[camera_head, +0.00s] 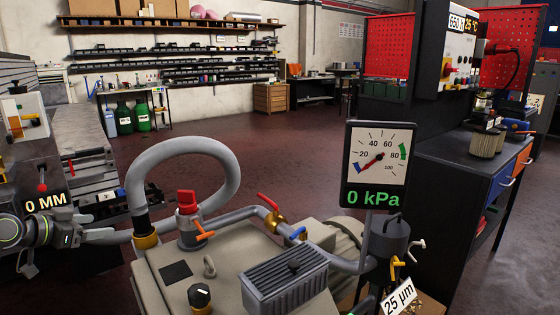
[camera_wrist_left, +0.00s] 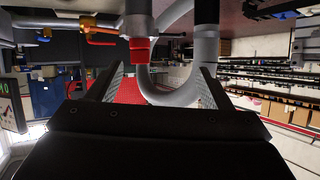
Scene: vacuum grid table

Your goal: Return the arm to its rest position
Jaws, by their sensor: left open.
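My left gripper (camera_head: 104,237) comes in from the left edge in the head view, beside the pump unit and near the lower end of the grey hose. In the left wrist view my left gripper (camera_wrist_left: 163,82) shows its two fingers spread apart with nothing held between them. The thick grey hose (camera_head: 228,165) and a red valve cap (camera_head: 187,199) stand beyond it. The hose (camera_wrist_left: 170,98) and the red cap (camera_wrist_left: 139,50) also show between and past the fingers in the wrist view. My right gripper is not in view.
The beige pump unit (camera_head: 230,258) fills the front middle. A gauge (camera_head: 379,160) reads 0 kPa. A "0 MM" label (camera_head: 44,203) is close to my left arm. A dark workbench (camera_head: 470,175) stands at right. The red-brown floor (camera_head: 290,150) behind is open.

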